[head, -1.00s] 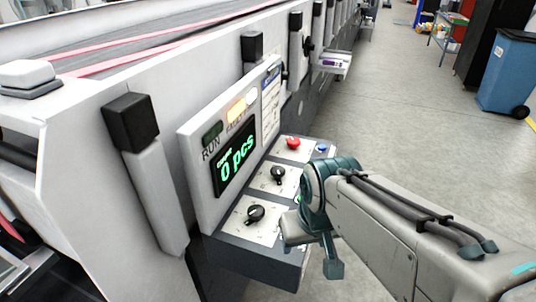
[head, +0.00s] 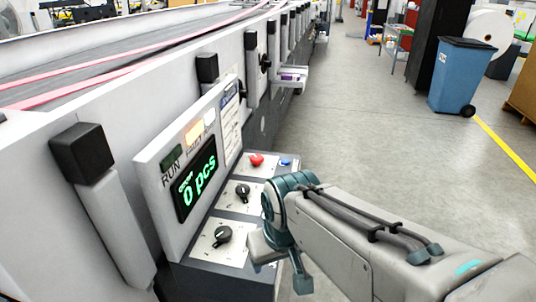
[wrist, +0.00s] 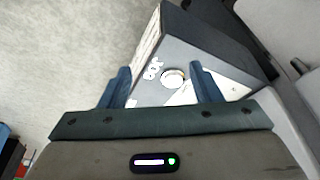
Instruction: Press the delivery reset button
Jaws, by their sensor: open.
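The control box (head: 215,278) carries light plates with controls. A blue button (head: 286,162) sits at its far right corner, beside a red mushroom button (head: 256,160). I cannot read which button is the delivery reset. My gripper (head: 279,262) hangs over the right edge of the box and hides part of its plates. In the wrist view my gripper (wrist: 160,88) is open and empty, its two blue fingers apart. A pale round button (wrist: 174,78) with a metal-looking rim shows between the fingers, beside blurred white lettering. I cannot tell whether a finger touches the box.
Two black knobs (head: 222,235) stand on the near plates. An upright panel with a green "0 pcs" display (head: 195,187) rises at the left. The machine's white side wall (head: 110,135) runs along the left. Open floor (head: 360,125) lies to the right, with a blue bin (head: 464,78) farther back.

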